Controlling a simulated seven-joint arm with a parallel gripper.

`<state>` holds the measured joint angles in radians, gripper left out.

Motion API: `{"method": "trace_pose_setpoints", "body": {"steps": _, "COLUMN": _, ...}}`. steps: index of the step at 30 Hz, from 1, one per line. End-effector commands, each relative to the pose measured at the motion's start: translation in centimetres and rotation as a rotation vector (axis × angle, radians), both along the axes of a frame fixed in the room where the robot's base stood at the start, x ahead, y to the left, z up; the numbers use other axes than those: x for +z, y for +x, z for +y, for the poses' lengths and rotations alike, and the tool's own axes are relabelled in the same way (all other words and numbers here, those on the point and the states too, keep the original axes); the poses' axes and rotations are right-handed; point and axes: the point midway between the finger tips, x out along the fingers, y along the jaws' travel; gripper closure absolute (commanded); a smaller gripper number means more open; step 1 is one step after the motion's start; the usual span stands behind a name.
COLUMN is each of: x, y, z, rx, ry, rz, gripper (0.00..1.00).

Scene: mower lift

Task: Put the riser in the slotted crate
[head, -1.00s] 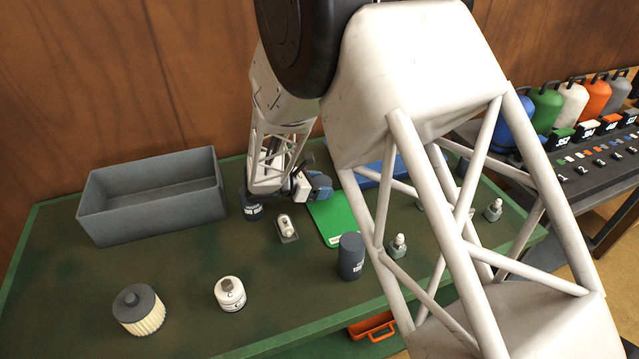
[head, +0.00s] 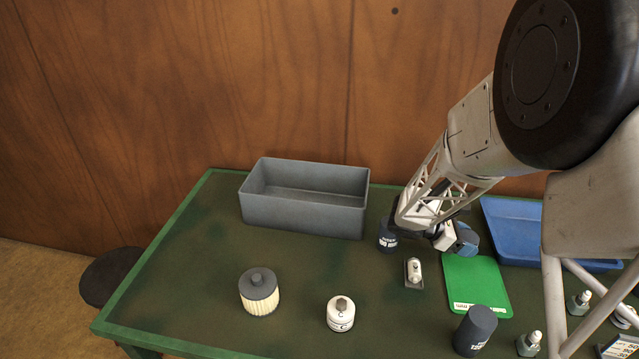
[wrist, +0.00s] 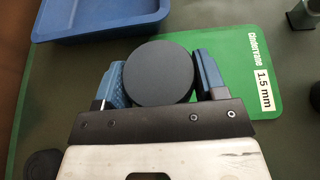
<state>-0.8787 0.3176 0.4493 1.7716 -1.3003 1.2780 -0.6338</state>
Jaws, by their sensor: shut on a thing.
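My gripper (wrist: 150,80) is shut on a dark grey round piece (wrist: 150,72). The wrist view shows its flat top between the blue fingers. In the head view my gripper (head: 462,240) is low over the back right of the table, and the held piece is hard to make out. Its label is hidden, so I cannot read whether it is the riser. A grey open crate (head: 305,213) stands left of my gripper at the back; no slots show on it. A blue tray (head: 515,222) lies to the right, also in the wrist view (wrist: 100,22).
Near my gripper are a dark labelled cylinder (head: 388,238), a small white-topped part (head: 414,271) and a green mat (head: 478,288). Another dark cylinder (head: 475,331), a white canister (head: 340,314) and a ribbed filter (head: 259,292) stand in front.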

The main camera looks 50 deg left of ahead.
Motion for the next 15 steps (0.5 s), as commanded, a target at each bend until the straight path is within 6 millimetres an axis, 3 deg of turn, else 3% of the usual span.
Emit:
{"method": "trace_pose_setpoints", "body": {"steps": 8, "x": 6.1, "y": 0.0, "z": 0.0, "rx": 0.0, "ry": 0.004, "rz": -0.005, "gripper": 0.63}}
{"method": "trace_pose_setpoints", "body": {"steps": 15, "x": 14.8, "y": 0.0, "z": 0.0, "rx": -0.001, "ry": 0.006, "rz": -0.006, "gripper": 0.63}}
